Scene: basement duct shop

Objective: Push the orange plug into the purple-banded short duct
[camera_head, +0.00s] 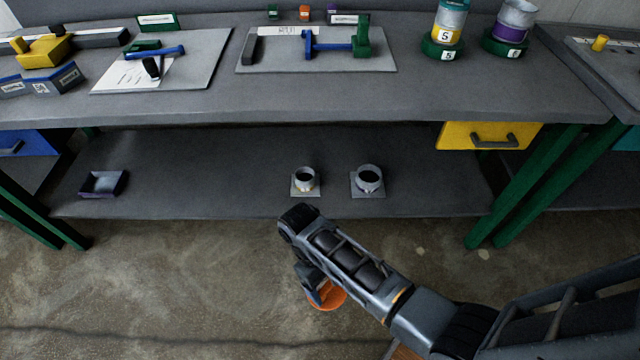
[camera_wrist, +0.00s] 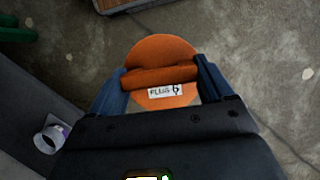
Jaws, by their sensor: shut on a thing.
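My gripper (camera_head: 314,288) is shut on the orange plug (camera_head: 329,298), in front of the shelf and over the concrete floor. In the wrist view the plug (camera_wrist: 165,52) is a round disc with a raised bar and a white "PLUG" label. The blue fingers of my gripper (camera_wrist: 162,80) press on both ends of the bar. Two short grey ducts stand open end up on square plates on the lower shelf. The right one (camera_head: 369,178) seems purple-banded, the left one (camera_head: 306,179) yellowish; the bands are hard to see. A duct with a purple tint shows in the wrist view (camera_wrist: 49,138).
The bench top (camera_head: 420,92) overhangs the lower shelf (camera_head: 230,165). A small dark tray (camera_head: 104,184) lies at the shelf's left. A yellow drawer (camera_head: 487,135) and green legs (camera_head: 535,185) bound the right. A taller purple-banded duct (camera_head: 514,20) stands on the bench top.

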